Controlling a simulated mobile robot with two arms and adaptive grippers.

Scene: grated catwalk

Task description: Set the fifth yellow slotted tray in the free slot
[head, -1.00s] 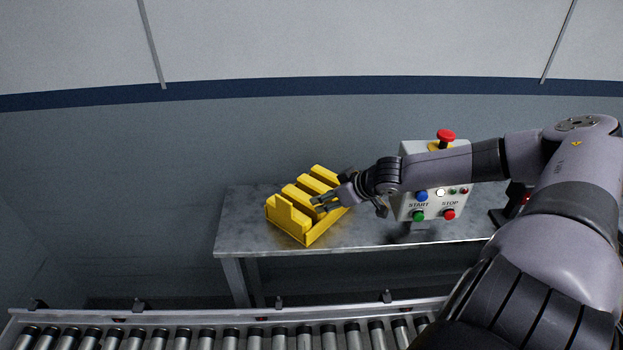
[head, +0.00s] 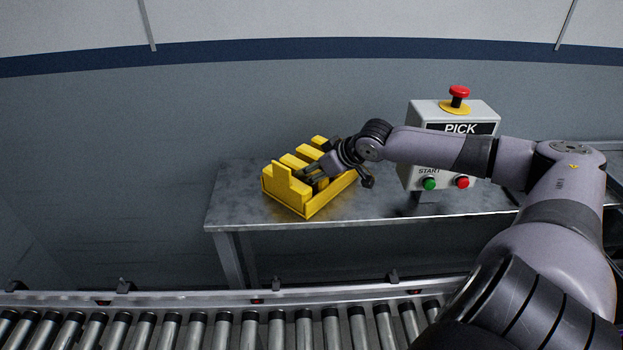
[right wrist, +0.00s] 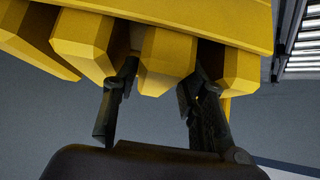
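A yellow slotted tray (head: 316,208) with several raised blocks rests on the metal table, near its left end. My right gripper (head: 310,176) reaches in over the tray's right side, among the blocks. In the right wrist view the tray (right wrist: 210,25) fills the top, its blocks pointing down in the picture. The fingers of my right gripper (right wrist: 163,88) are apart, one on each side of one block. A small gap shows at the left finger; contact at the right finger is unclear. My left gripper is not in view. No free slot can be made out.
A grey control box (head: 452,112) with a red top button stands on the metal table (head: 235,212), right of the tray and behind my right arm. A roller conveyor (head: 200,297) runs along the front. Bare tabletop lies left of the tray.

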